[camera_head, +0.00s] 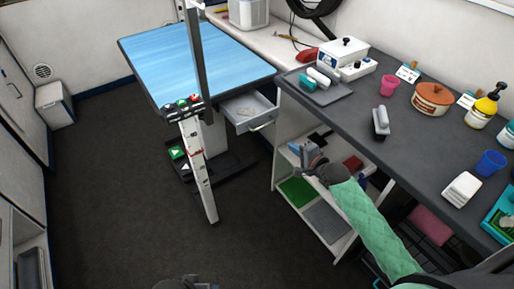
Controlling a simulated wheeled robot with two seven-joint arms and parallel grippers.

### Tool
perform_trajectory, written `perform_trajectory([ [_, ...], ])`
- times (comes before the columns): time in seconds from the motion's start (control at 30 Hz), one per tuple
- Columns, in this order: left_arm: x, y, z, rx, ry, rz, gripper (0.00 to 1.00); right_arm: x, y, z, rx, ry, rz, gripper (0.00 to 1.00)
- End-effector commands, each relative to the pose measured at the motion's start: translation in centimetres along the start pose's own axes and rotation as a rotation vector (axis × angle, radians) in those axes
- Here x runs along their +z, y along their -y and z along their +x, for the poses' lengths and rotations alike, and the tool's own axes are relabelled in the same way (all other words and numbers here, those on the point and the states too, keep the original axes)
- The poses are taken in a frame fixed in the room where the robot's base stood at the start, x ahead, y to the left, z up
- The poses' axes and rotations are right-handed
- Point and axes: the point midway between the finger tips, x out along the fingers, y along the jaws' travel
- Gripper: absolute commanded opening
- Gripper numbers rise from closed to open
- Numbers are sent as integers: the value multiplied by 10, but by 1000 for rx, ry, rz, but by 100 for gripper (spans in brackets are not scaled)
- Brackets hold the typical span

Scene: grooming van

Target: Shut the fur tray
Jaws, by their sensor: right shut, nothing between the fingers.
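The fur tray (262,123) is a shallow grey drawer under the blue-topped grooming table (190,62). It is pulled out toward the dark counter, with a handle on its front and a small pale clump inside. My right gripper (308,152), at the end of a green-sleeved arm, is shut and empty. It is in front of the counter's open shelves, below and to the right of the tray, apart from it. A dark piece at the bottom edge looks like part of my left gripper (186,283); its fingers cannot be made out.
A slanted white post with buttons (196,160) stands in front of the table, left of the tray. The dark counter (345,115) holds bottles, cups and brushes on the right. Its shelves hold green and grey mats. The dark floor (110,190) on the left is clear.

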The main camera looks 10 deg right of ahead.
Motion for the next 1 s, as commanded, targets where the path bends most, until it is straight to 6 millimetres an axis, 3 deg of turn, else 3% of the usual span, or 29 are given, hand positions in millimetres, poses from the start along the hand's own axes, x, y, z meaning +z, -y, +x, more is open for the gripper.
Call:
perform_trajectory([
  [0.1,-1,-3,-9,5,-7,2,59,-1,15,0,-34,8,38,0],
  [0.27,-1,-2,-13,2,-1,0,59,-1,19,9,-37,9,46,0],
  [1.0,3,11,-43,-39,61,-13,59,0,22,117,-34,8,42,0],
])
